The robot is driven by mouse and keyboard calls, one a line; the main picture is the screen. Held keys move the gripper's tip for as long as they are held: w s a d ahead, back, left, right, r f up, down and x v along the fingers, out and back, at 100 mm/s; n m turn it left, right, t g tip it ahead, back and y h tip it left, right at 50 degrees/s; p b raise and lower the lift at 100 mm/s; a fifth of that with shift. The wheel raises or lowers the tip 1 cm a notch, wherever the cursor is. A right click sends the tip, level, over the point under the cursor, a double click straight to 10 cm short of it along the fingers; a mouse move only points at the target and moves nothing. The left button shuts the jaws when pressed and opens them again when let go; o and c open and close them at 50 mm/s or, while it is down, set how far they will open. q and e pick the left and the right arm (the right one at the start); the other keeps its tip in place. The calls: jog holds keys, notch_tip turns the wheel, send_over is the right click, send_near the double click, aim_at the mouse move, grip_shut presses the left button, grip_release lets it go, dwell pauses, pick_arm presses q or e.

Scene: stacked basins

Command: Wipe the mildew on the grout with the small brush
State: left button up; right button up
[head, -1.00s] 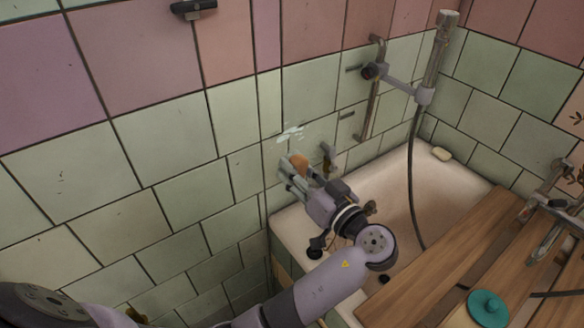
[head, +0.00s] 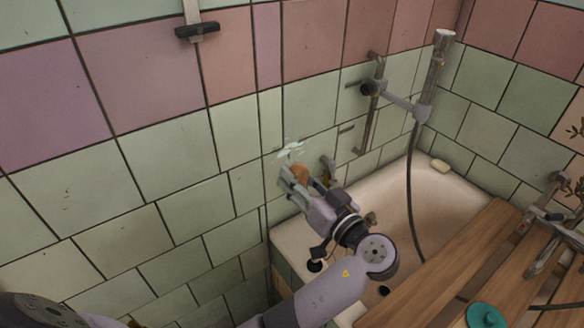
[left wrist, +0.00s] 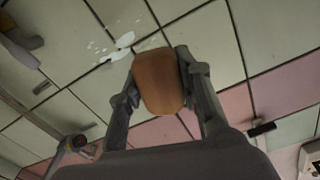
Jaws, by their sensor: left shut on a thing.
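The small brush shows as an orange-brown block (head: 300,174) between the fingers of my left gripper (head: 292,178). In the left wrist view the brush (left wrist: 158,82) sits between the two fingers of the left gripper (left wrist: 160,92), which is shut on it. White patches, apparently the mildew (head: 291,150), lie on the green wall tiles just above the brush. In the left wrist view the white patches (left wrist: 124,40) lie just beyond the brush's upper left. I cannot tell whether the brush touches the wall. My right gripper is not in view.
A bathtub (head: 440,192) stands right of my left gripper, with wooden planks (head: 440,262) across it. A grab bar (head: 369,115) and a shower head with hose (head: 432,85) are on the wall. A teal lid (head: 485,316) is at the bottom right.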

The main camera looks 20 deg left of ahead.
aim_at(298, 167)
pick_arm(q)
notch_tip(298, 167, up, 4)
jog(key=p, duration=0.2)
jog(key=shift+p, duration=0.35)
jog(key=shift+a+f+m, duration=0.1)
jog(key=shift+f+m, duration=0.4)
jog(key=shift+f, duration=0.15)
jog(key=m, duration=0.1)
jog(key=f+m, duration=0.1)
jog(key=m, duration=0.1)
jog(key=f+m, duration=0.1)
jog(key=shift+a+f+p, duration=0.25)
jog(key=shift+p, duration=0.05)
jog(key=m, duration=0.1)
jog(key=f+m, duration=0.2)
jog(key=shift+a+m, duration=0.25)
jog(key=shift+m, duration=0.15)
jog(key=shift+p+x, duration=0.35)
jog(key=shift+x, duration=2.6)
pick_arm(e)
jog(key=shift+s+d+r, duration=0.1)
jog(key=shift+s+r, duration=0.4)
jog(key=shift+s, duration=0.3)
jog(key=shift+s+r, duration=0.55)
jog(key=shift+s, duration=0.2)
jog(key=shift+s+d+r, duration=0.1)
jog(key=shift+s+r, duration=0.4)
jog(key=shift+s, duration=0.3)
